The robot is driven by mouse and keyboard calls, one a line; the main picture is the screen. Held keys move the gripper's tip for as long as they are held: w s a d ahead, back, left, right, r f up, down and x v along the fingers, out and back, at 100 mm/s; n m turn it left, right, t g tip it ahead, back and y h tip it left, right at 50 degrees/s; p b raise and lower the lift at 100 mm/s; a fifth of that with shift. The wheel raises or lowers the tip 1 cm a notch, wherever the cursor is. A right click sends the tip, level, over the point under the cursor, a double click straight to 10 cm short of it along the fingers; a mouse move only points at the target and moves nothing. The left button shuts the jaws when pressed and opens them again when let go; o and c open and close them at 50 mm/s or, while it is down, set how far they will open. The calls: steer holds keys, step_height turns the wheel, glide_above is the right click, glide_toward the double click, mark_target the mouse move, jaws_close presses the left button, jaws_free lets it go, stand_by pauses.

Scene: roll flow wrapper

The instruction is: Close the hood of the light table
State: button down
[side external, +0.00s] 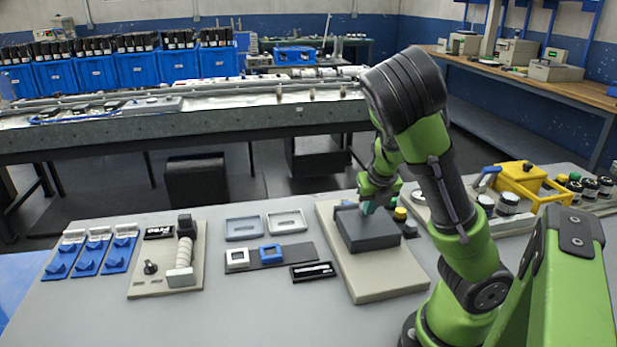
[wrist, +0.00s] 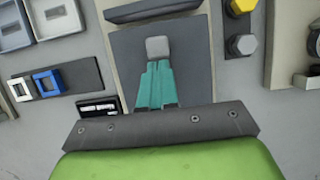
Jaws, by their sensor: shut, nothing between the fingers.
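The light table has a pale beige base (side external: 392,282) on the bench, with a dark grey hood (side external: 368,225) lying low and roughly flat over it. In the wrist view the grey panel of the hood (wrist: 190,60) fills the middle, with a small light grey tab (wrist: 158,47) on it. My gripper (side external: 366,208) is above the hood's far part in the side view. In the wrist view its teal fingers (wrist: 157,68) are shut together, empty, with their tips at the tab. I cannot tell whether they touch it. The arm hides part of the far side.
Left of the light table are grey trays (side external: 287,222), a dark strip with white and blue square frames (side external: 270,253), and a small black block (side external: 313,271). Yellow and black knobs (side external: 401,213) stand close on the right. The bench front is clear.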

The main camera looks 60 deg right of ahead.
steer(key=shift+w+d, duration=0.7)
